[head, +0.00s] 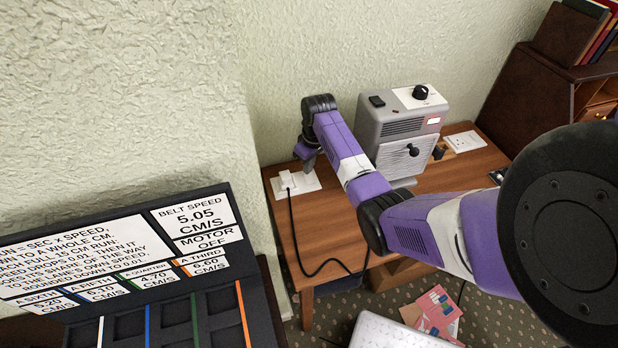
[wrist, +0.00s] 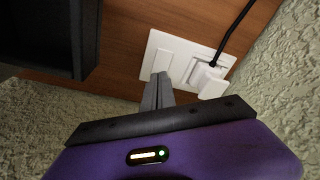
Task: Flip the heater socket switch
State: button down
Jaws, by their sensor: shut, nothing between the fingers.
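A white socket plate (head: 308,184) lies on the wooden table top by the wall, with a white plug and black cord at its left. In the wrist view the plate (wrist: 184,49) shows the plug (wrist: 207,77) on its right part and a pale square panel (wrist: 163,57) on its left. My gripper (head: 310,164) is shut and empty, pointing down at the plate. In the wrist view its fingertips (wrist: 160,76) overlap the plate's lower left; I cannot tell if they touch. The grey heater-like box (head: 390,126) stands right of my forearm. The switch's position is not clear.
A second white socket plate (head: 465,141) lies right of the box. The black cord (head: 297,240) runs across the table (head: 330,225). A dark sign board with trays (head: 170,270) stands at front left. The textured wall is close behind my gripper.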

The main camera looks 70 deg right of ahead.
jog(key=shift+f+b, duration=0.4)
jog(key=shift+f, duration=0.35)
jog(key=shift+r, duration=0.1)
dwell(0.3)
notch_tip(320, 180, up, 7)
jog(key=p, duration=0.7)
dwell(0.7)
